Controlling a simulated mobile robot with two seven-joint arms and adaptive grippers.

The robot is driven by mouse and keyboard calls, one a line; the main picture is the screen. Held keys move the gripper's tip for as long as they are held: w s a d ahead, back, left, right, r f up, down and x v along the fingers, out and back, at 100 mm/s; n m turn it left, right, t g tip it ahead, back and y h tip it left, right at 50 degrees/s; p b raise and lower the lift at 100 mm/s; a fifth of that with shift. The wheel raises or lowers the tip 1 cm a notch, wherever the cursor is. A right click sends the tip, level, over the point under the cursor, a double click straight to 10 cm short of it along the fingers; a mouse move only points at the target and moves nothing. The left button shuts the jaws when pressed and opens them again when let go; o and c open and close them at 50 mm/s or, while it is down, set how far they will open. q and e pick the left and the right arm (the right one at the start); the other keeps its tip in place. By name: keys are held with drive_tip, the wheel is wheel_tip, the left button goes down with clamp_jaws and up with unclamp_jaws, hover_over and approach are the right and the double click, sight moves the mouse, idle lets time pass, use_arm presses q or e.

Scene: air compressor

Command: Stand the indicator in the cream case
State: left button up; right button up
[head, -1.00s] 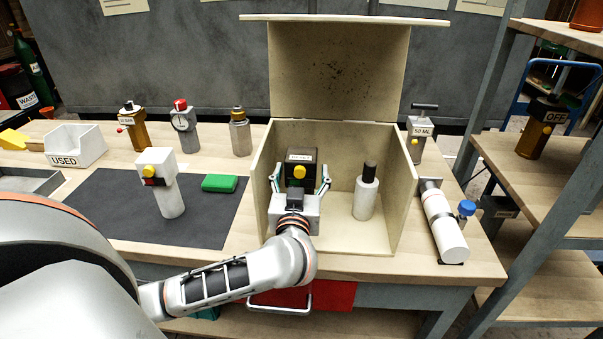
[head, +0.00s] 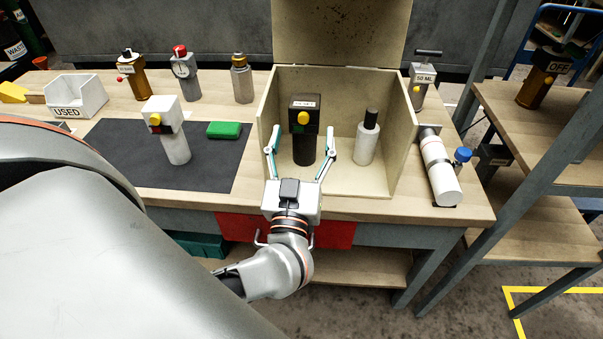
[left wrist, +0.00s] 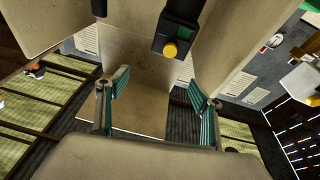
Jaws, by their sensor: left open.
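The indicator, a dark upright unit with a square black head and a yellow knob (head: 304,115), stands upright inside the cream case (head: 403,150), on its floor left of the middle. My left gripper (head: 303,132) is open and empty in front of the indicator at the case's open front, one finger to each side and apart from it. In the left wrist view the indicator (left wrist: 178,30) shows beyond the open fingers (left wrist: 158,85), with its yellow knob and a green patch. The right gripper is not in view.
A white bottle with a black cap (head: 367,140) stands in the case to the right. A white unit with a yellow knob (head: 168,130) and a green block (head: 224,130) are on the dark mat. A white cylinder (head: 440,170) lies right of the case.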

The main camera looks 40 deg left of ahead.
use_arm(q)
drive_tip(key=s+d+r+m+t+h, duration=0.1)
drive_tip(key=d+r+m+t+h, duration=0.15)
drive_tip(key=d+t+h, duration=0.2)
drive_tip(key=s+d+f+m+g+h, duration=0.2)
drive_tip(key=d+f+m+g+h, duration=0.2)
drive_tip(key=d+f+m+h, duration=0.9)
drive_tip(key=s+a+f+n+g+y, duration=0.1)
drive_tip(key=s+a+f+g, duration=0.1)
drive_tip(key=f, duration=0.6)
drive_tip(key=s+a+f+n+g+y, duration=0.1)
drive_tip(key=s+a+f+g+y, duration=0.1)
drive_tip(key=s+f, duration=0.3)
drive_tip(key=s+a+f+n+g+y, duration=0.2)
drive_tip(key=s+a+f+g, duration=0.1)
drive_tip(key=f, duration=0.9)
drive_tip(key=shift+s+a+f+g, duration=0.35)
drive_tip(key=shift+f+g, duration=0.05)
drive_tip(key=shift+g, duration=0.25)
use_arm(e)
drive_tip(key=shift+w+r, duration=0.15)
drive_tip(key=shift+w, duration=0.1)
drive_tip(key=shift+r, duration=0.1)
